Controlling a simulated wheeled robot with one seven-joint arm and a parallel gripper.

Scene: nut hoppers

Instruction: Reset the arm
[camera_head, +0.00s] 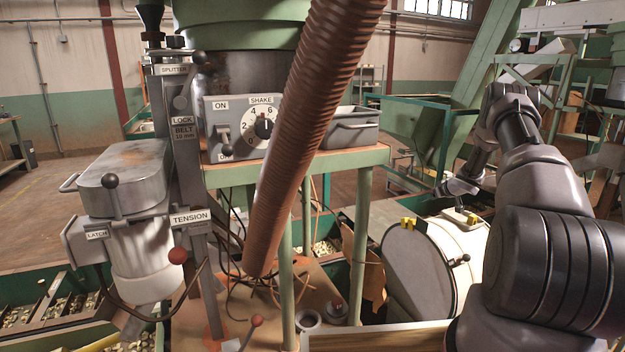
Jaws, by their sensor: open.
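My arm rises on the right side of the head view, bends at a high elbow and reaches down to the left. My gripper (460,208) is at its far end, small in the picture, just above the grey drum (418,268). It is open, and I see nothing held in it. Whether it touches the drum cannot be told.
A machine with a shake dial box (243,128), levers and a lidded metal canister (125,178) stands at left. A brown ribbed hose (310,130) crosses the middle. A grey bin (352,130) sits on a green stand. Nut trays (60,310) lie at lower left.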

